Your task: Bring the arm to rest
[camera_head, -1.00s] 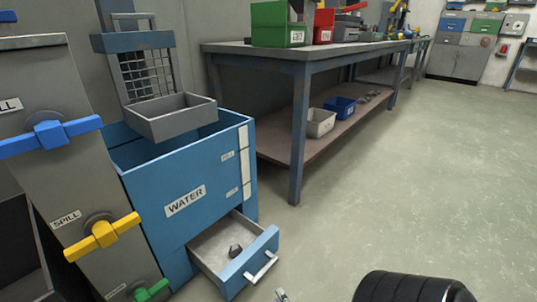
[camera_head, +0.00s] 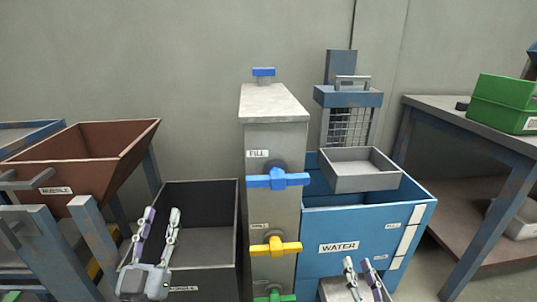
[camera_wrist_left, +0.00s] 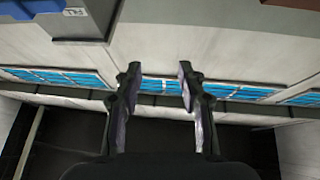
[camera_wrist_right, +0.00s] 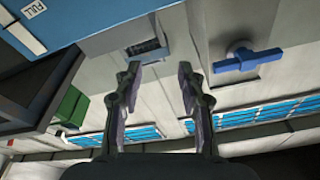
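My left gripper (camera_head: 162,214) is in the lower left of the head view, fingers pointing up and spread apart. It appears in front of a dark open bin (camera_head: 208,234). In the left wrist view its fingers (camera_wrist_left: 158,80) are apart with nothing between them. My right gripper (camera_head: 358,264) is at the bottom of the head view, in front of the blue WATER tank (camera_head: 355,222). In the right wrist view its fingers (camera_wrist_right: 157,78) are also apart and empty. Neither gripper appears to touch anything. The lower part of the tank is cut off.
A grey column (camera_head: 262,200) stands in the middle, with blue (camera_head: 277,179), yellow (camera_head: 275,246) and green (camera_head: 274,298) handles. A grey tray (camera_head: 360,182) sits above the tank. A brown hopper (camera_head: 75,160) is at left. A workbench (camera_head: 470,122) with a green bin (camera_head: 505,103) is at right.

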